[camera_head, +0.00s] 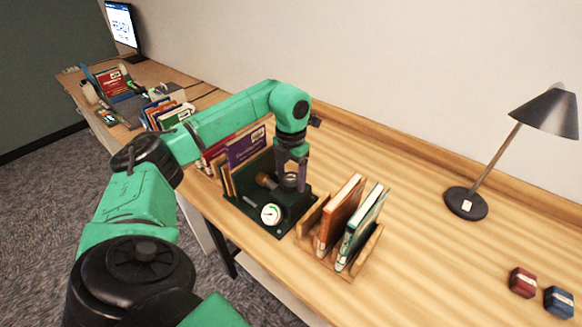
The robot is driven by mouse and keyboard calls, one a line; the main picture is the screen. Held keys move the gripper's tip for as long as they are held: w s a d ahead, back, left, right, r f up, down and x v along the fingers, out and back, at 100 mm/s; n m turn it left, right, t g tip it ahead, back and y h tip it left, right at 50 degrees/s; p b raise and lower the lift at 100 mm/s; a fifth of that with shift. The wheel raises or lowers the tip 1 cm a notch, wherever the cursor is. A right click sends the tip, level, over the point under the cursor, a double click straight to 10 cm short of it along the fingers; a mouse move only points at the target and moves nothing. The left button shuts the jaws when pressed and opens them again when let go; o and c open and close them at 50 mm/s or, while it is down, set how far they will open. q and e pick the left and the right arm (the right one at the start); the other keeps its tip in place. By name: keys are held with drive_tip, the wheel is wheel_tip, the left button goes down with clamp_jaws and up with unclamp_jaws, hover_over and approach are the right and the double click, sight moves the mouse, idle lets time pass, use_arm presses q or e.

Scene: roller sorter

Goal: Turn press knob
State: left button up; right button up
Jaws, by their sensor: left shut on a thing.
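The press (241,199) is a dark green device on the wooden desk, with a round white gauge (270,213) on its front. A brown handle-like part (265,180) sticks out on its left side. My left gripper (291,182) points down over the press, its fingers shut on the press knob (291,186), a grey round part on top. The fingers and wrist hide much of the knob. My right gripper is not in view.
A wooden rack (310,217) with an orange and a green book stands just right of the press. Several books (247,148) stand behind-left of it. A desk lamp (465,203) and red (522,282) and blue (559,302) items are at right. The desk between is clear.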

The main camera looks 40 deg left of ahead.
use_arm(q)
drive_tip(key=n, duration=0.3)
drive_tip(key=shift+w+r+n, duration=0.1)
drive_tip(key=shift+r+n, duration=0.05)
drive_tip(key=shift+n, duration=0.25)
drive_tip(key=n, duration=0.3)
drive_tip(key=shift+n+p, duration=0.3)
drive_tip(key=n, duration=0.3)
drive_tip(key=shift+n, duration=0.4)
drive_tip(key=n, duration=0.3)
drive_tip(key=shift+n+p, duration=0.3)
drive_tip(key=n, duration=0.3)
drive_tip(key=shift+n, duration=0.3)
drive_tip(key=n, duration=0.3)
drive_tip(key=shift+n+p, duration=0.3)
drive_tip(key=shift+p, duration=0.05)
drive_tip(key=n, duration=0.6)
drive_tip(key=shift+p, duration=0.35)
drive_tip(key=shift+r+n+p, duration=0.2)
drive_tip(key=shift+n+p, duration=0.3)
drive_tip(key=shift+n, duration=0.6)
drive_tip(key=n+p, duration=0.5)
drive_tip(key=p, duration=0.3)
drive_tip(key=shift+d, duration=0.15)
drive_tip(key=shift+f+n+p, duration=0.25)
drive_tip(key=shift+n+p, duration=0.55)
drive_tip(key=shift+n, duration=0.2)
drive_tip(key=shift+a, duration=0.2)
